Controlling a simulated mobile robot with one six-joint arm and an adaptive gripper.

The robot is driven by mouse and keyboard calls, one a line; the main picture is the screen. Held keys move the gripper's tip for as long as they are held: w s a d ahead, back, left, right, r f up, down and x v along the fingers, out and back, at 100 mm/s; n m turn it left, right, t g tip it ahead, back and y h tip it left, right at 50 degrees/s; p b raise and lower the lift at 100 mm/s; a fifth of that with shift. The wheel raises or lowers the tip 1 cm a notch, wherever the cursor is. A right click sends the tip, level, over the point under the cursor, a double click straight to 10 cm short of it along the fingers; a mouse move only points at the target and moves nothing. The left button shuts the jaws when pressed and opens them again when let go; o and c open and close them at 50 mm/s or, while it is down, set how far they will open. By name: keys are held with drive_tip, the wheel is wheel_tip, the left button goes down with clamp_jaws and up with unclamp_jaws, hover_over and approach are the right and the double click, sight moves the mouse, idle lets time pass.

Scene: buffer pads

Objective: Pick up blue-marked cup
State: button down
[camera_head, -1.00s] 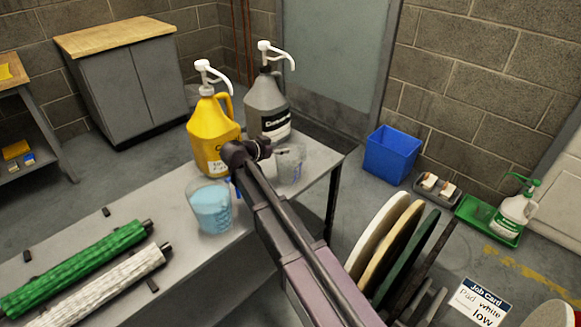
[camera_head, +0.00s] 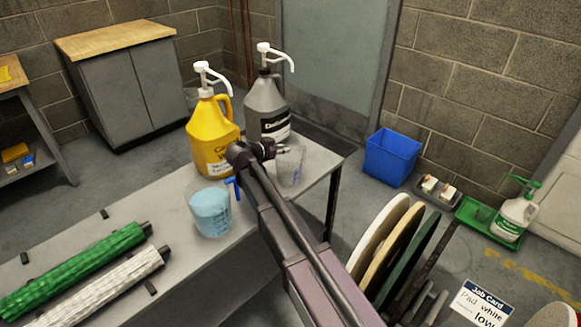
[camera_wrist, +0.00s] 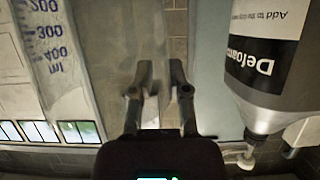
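A clear, empty-looking cup with blue markings (camera_head: 291,167) stands on the grey bench at its far right end, partly behind my gripper. In the wrist view, a clear wall with a blue ml scale (camera_wrist: 48,45) fills the left side, close to the camera. My gripper (camera_head: 282,150) is just beside the cup's upper part in the head view; whether it touches is unclear. In the wrist view, my gripper (camera_wrist: 161,75) has two fingers apart with nothing clear between them.
The grey Defoamer jug (camera_head: 267,112) stands close behind the clear cup and at right in the wrist view. A yellow jug (camera_head: 212,140) is left of it. Green and white rollers (camera_head: 75,270) lie at the bench's front left. Round pads (camera_head: 385,240) stand to the right.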

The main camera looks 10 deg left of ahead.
drive_tip(key=shift+r, duration=0.15)
idle(0.4)
wheel_tip(320, 180, up, 2)
drive_tip(key=shift+p, duration=1.15)
drive_tip(key=s+r+p, duration=0.2)
drive_tip(key=s, duration=1.4)
drive_tip(key=shift+d+r+p, duration=0.35)
drive_tip(key=shift+d, duration=0.1)
drive_tip(key=shift+r, duration=0.15)
wheel_tip(320, 180, up, 25)
drive_tip(key=p, duration=2.5)
drive_tip(key=shift+s, duration=0.1)
